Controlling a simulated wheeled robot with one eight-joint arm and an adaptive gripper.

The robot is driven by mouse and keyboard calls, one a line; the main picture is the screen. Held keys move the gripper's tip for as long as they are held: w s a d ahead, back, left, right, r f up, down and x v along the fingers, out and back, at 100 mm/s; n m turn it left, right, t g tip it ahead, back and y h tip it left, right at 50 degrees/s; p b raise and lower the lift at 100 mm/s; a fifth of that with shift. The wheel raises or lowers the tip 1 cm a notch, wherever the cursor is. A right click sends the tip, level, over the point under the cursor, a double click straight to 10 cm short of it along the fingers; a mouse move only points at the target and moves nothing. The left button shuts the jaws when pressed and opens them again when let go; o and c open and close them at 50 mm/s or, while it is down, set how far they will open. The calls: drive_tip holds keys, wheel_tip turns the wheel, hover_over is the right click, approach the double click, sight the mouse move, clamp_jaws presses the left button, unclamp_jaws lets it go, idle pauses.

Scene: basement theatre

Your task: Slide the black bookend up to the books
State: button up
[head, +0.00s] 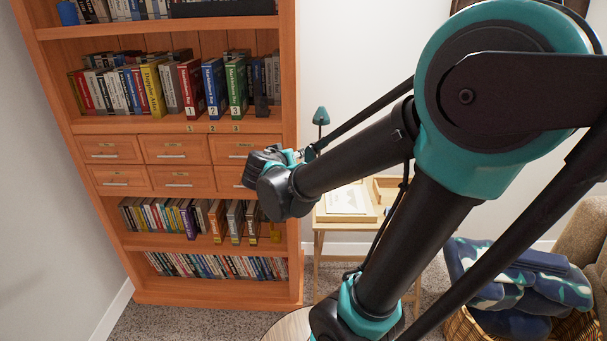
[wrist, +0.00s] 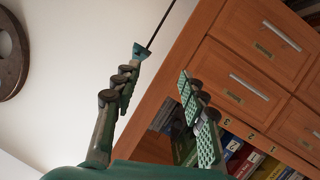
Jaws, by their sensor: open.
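A small black upright piece, which looks like the bookend (head: 261,107), stands near the right end of the upper bookshelf. To its left is a row of books ending in a thick green volume (head: 237,88), with a small gap between them. Blue (head: 213,88) and red (head: 191,88) volumes stand further left. My gripper (wrist: 156,76) is open and empty, its two fingers apart in the wrist view. I cannot make out the bookend clearly in the wrist view.
Drawers (head: 175,165) lie below the shelf, with more book rows beneath. The bookcase's right side panel (head: 289,75) rises close to the bookend. A small desk (head: 323,211) with a teal lamp (head: 321,117) stands to the right. A basket of blue cushions (head: 520,325) is at lower right.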

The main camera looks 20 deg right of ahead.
drive_tip(key=s+d+f+g, duration=0.2)
drive_tip(key=s+d+f, duration=0.1)
drive_tip(key=f, duration=0.2)
idle(0.3)
drive_tip(key=n+t+y, duration=0.1)
drive_tip(key=t+y, duration=0.1)
drive_tip(key=t, duration=0.5)
approach(262, 106)
drive_tip(key=x, duration=0.9)
drive_tip(key=shift+r, duration=0.1)
clamp_jaws()
